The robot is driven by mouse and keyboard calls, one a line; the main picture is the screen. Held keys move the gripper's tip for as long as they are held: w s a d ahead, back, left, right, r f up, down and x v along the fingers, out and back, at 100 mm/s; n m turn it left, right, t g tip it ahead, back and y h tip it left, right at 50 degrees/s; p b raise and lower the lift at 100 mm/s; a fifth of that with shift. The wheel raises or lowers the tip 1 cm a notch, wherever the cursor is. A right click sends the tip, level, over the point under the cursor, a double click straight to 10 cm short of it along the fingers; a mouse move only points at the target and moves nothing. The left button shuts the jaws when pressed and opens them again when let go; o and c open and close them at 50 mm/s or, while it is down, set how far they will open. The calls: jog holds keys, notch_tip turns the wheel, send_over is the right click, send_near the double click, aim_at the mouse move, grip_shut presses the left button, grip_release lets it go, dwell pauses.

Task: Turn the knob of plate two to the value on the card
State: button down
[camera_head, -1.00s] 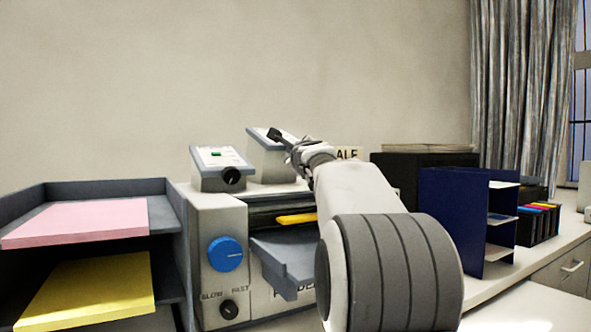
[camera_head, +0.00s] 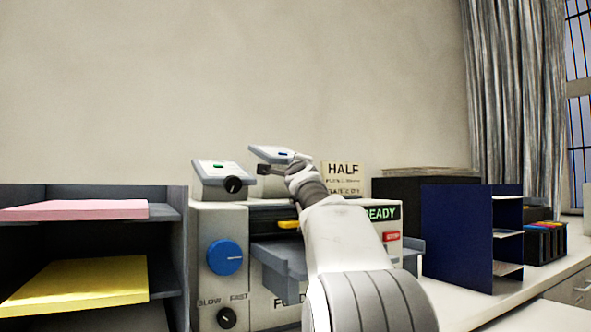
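Two small tilted plates stand on top of a grey machine (camera_head: 222,220). A yellowish card (camera_head: 342,170) behind the arm reads HALF, with smaller lines below that are hard to read.
The machine has a blue dial (camera_head: 225,257), a SLOW/FAST knob (camera_head: 227,318), a READY display (camera_head: 381,213) and a red button (camera_head: 391,236). Paper trays (camera_head: 166,212) stand left, a dark blue organiser (camera_head: 455,235) right. A black box (camera_head: 400,188) sits behind.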

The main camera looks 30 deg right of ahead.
jog(key=c, duration=0.5)
grip_release()
jog(key=shift+s+f, duration=0.1)
jog(key=shift+s, duration=0.05)
